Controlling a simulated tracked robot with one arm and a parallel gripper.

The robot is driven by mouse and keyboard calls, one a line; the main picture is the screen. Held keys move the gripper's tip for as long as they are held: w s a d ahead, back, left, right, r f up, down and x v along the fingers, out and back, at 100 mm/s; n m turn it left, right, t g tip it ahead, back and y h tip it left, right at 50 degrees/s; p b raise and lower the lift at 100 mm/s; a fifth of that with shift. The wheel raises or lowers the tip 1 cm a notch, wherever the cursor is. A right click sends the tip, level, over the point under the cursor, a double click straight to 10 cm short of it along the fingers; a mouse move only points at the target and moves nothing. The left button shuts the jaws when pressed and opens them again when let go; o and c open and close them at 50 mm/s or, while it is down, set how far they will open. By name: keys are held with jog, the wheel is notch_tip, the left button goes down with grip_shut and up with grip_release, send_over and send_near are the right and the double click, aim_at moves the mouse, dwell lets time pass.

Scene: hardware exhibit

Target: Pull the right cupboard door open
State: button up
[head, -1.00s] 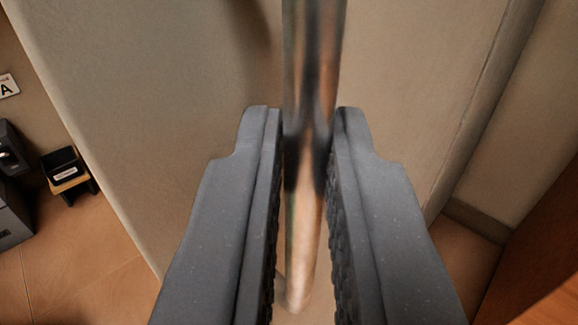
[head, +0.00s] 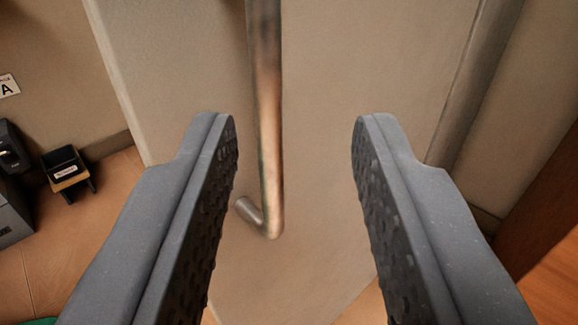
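The cupboard door (head: 330,200) is a pale beige panel that fills the middle of the view and stands at an angle, with its left edge and bottom edge showing. A vertical metal bar handle (head: 268,120) is on it, bent back to the door at its lower end. My gripper (head: 296,120) is open and empty. Its two dark grey fingers stand wide apart, with the handle between them in the picture, nearer the left finger. The handle appears beyond the fingertips, and I see no contact. The handle's upper end is out of view.
At the left, a small black box on a stand (head: 66,170) and dark grey equipment (head: 12,195) are on the tiled floor (head: 75,245). A sign with an "A" (head: 8,85) is on the wall. A reddish-brown wooden surface (head: 545,215) is at the lower right.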

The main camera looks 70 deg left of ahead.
jog(key=p+v, duration=0.1)
jog(key=v, duration=0.9)
